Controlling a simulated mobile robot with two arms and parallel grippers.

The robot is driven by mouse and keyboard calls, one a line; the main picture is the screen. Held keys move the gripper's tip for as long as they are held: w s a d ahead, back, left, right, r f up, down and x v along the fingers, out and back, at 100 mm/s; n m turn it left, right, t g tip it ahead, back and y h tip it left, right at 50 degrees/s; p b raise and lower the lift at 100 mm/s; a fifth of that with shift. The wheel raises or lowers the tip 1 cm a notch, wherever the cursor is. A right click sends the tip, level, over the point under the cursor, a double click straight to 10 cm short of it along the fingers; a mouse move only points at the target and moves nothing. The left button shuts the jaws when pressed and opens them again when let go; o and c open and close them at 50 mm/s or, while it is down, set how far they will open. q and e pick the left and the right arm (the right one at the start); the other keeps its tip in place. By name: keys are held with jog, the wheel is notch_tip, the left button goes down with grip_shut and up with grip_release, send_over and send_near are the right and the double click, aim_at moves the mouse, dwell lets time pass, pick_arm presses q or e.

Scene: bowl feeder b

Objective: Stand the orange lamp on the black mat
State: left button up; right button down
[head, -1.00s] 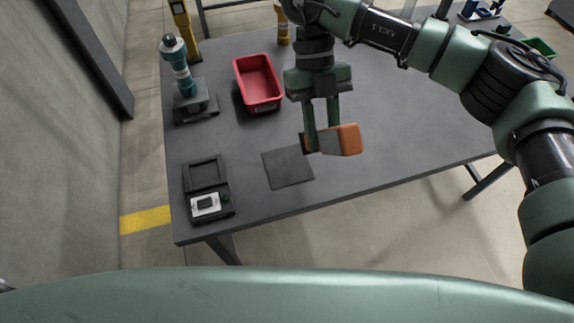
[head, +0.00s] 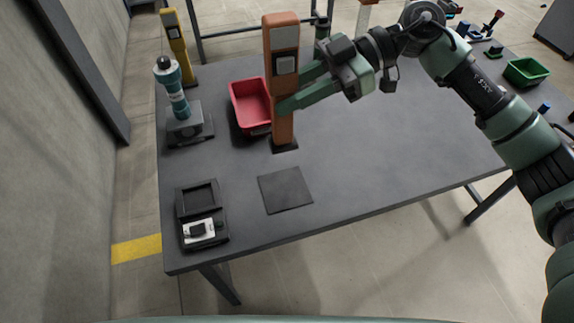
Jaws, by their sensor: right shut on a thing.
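The orange lamp (head: 281,40) stands upright in the head view, with a light panel on its upper front and a dark foot at the bottom. My right gripper (head: 289,92) is shut on its body from the right side, with the fingers roughly level. The black mat (head: 286,190) lies flat and bare on the table, nearer to me than the lamp. The lamp's foot shows just beyond the mat's far edge, apart from it in the picture. I cannot tell whether the foot touches the table or hangs above it. My left gripper is not in view.
A red bin (head: 240,101) is just behind and left of the lamp. A teal device (head: 176,92) on a grey base and a yellow device (head: 176,42) stand at left. A black case (head: 193,242) lies left of the mat.

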notch_tip(320, 180, down, 16)
jog(key=shift+p, duration=0.35)
jog(key=shift+f, duration=0.15)
jog(key=c, duration=1.1)
grip_release()
jog(key=b+v, duration=0.2)
jog(key=v, duration=1)
